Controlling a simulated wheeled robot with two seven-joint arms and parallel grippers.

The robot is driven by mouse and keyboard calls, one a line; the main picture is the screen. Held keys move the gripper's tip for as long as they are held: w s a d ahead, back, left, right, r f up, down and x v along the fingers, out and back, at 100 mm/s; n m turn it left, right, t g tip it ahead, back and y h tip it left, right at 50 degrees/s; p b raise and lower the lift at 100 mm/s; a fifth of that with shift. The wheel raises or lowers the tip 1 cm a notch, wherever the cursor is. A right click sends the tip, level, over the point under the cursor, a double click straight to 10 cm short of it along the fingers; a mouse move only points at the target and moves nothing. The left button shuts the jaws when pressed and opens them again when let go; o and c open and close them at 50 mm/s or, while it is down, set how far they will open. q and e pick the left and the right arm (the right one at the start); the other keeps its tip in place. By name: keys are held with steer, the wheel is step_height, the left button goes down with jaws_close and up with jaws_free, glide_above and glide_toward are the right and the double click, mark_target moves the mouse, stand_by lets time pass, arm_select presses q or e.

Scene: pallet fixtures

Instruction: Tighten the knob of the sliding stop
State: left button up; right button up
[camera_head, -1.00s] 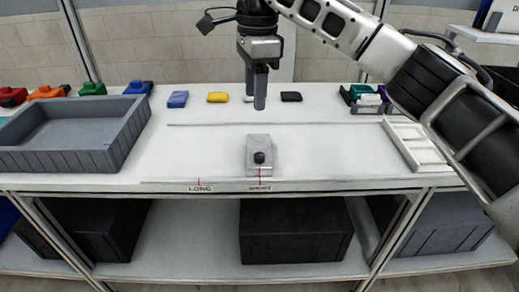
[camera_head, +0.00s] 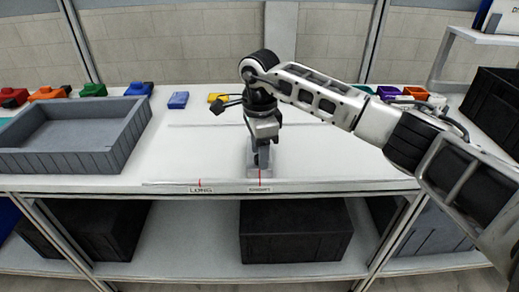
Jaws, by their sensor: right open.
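The sliding stop (camera_head: 254,172) is a grey metal block at the front of the white bench, in line with the red mark above the right-hand label, SHORT (camera_head: 259,189). Its black knob is hidden behind my right gripper (camera_head: 262,158). That gripper points down directly over the stop, its open fingers at the knob's place. Whether the fingers touch the knob cannot be seen. The LONG label (camera_head: 200,190) is to the left, with its own red mark. My left gripper is out of view.
A grey tray (camera_head: 125,135) stands at the left. Behind it are red, orange and green blocks (camera_head: 93,90). Black bins (camera_head: 295,232) sit on the shelf below. The bench left of the stop is clear.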

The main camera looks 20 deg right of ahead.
steer(key=shift+f, duration=0.25)
jaws_close()
